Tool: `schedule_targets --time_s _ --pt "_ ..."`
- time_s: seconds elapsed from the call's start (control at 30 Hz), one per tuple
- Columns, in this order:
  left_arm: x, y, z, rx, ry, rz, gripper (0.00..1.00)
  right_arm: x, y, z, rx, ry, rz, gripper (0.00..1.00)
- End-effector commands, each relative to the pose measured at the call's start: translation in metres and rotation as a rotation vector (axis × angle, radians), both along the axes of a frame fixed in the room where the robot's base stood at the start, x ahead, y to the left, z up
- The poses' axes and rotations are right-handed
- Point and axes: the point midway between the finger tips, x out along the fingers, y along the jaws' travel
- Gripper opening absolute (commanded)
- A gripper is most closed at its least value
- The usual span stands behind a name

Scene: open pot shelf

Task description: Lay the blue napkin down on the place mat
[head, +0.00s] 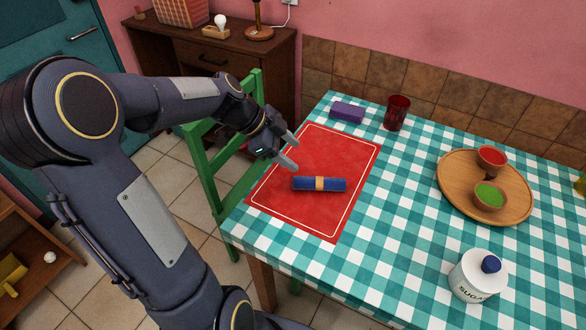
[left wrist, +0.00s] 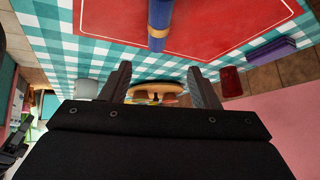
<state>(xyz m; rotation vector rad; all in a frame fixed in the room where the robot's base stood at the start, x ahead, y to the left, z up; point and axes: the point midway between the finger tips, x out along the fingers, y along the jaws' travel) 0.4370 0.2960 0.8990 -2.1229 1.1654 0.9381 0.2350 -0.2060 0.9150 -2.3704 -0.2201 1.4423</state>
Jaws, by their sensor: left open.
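The blue napkin (head: 333,184) is a rolled bundle with a tan band around its middle. It lies on the red place mat (head: 305,222), near its centre. In the left wrist view the napkin (left wrist: 161,15) shows at the top, partly cut off, over the mat (left wrist: 215,35). My left gripper (head: 293,154) is open and empty, above the mat just behind and to the left of the napkin, apart from it. Its two fingers (left wrist: 160,85) show spread in the left wrist view with nothing held.
A round wooden tray (head: 465,205) with two small bowls and a sugar jar (head: 478,275) are on the right. A green chair (head: 212,180) stands at the table's left edge.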

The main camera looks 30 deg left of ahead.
Motion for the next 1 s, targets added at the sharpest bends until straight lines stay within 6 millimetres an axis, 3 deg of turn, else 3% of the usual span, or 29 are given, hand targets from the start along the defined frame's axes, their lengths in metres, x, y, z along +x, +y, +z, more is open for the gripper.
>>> schedule_targets --time_s 0.17,0.27,0.4,0.53,0.7,1.0 --pt "-0.041 -0.027 0.026 -0.040 0.103 0.171 0.55 0.000 0.000 0.000 0.000 0.000 0.000 0.58" --pt "-0.082 -0.048 0.038 -0.087 0.196 0.358 0.55 0.000 0.000 0.000 0.000 0.000 0.000 0.58" --pt "-0.138 -0.071 0.039 -0.178 0.311 0.646 0.55 0.000 0.000 0.000 0.000 0.000 0.000 0.58" --pt "-0.176 -0.083 0.029 -0.268 0.381 0.865 0.55 0.000 0.000 0.000 0.000 0.000 0.000 0.58" --pt "-0.199 -0.089 0.018 -0.348 0.430 1.028 0.55 0.000 0.000 0.000 0.000 0.000 0.000 0.58" --pt "-0.203 -0.090 0.015 -0.366 0.443 1.065 0.55 0.000 0.000 0.000 0.000 0.000 0.000 0.58"
